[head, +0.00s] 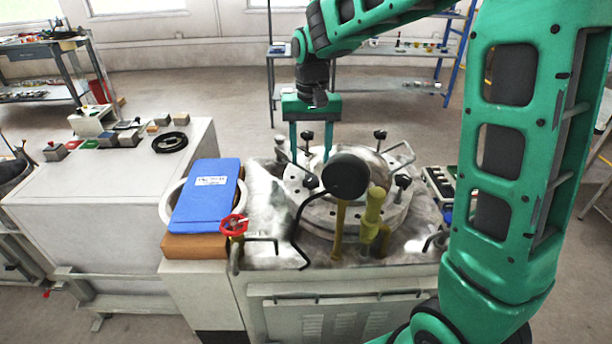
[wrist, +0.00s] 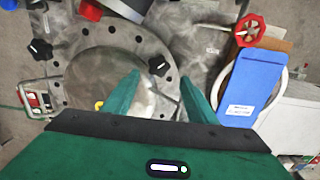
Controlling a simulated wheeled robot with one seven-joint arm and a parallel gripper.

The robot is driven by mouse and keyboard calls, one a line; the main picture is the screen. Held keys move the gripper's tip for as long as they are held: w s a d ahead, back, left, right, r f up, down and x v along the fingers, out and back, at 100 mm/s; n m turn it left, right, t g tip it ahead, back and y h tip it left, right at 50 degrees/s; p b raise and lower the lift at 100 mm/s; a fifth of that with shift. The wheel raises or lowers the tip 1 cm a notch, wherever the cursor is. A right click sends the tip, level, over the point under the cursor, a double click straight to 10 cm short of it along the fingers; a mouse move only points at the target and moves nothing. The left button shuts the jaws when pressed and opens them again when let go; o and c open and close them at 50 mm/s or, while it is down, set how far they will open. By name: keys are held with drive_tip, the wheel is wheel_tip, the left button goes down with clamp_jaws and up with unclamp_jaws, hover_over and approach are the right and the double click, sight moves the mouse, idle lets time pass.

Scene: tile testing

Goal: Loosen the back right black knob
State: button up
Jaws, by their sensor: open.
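The round metal flange (head: 325,190) carries several black knobs around its rim. The back right black knob (head: 380,135) stands upright in the head view, to the right of my gripper (head: 310,158). My gripper is open, fingers pointing down, above the back left part of the flange. Another black knob (head: 308,136) shows between its fingers in the head view; how far it is from them I cannot tell. Front knobs stand at the left (head: 310,182) and right (head: 403,181). The wrist view shows a knob (wrist: 158,65) just beyond the fingertips and another (wrist: 40,49) at the left.
A black disc (head: 346,175) and a yellow-green fitting (head: 373,208) rise at the flange's front. A red handwheel (head: 234,225) and blue binder (head: 208,193) are at the left. Metal handles stick out around the flange. The white cabinet (head: 110,180) has small items on top.

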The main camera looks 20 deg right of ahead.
sight(311, 178)
wheel_tip(311, 178, down, 7)
drive_tip(key=shift+r, duration=0.1)
drive_tip(key=shift+c, duration=0.3)
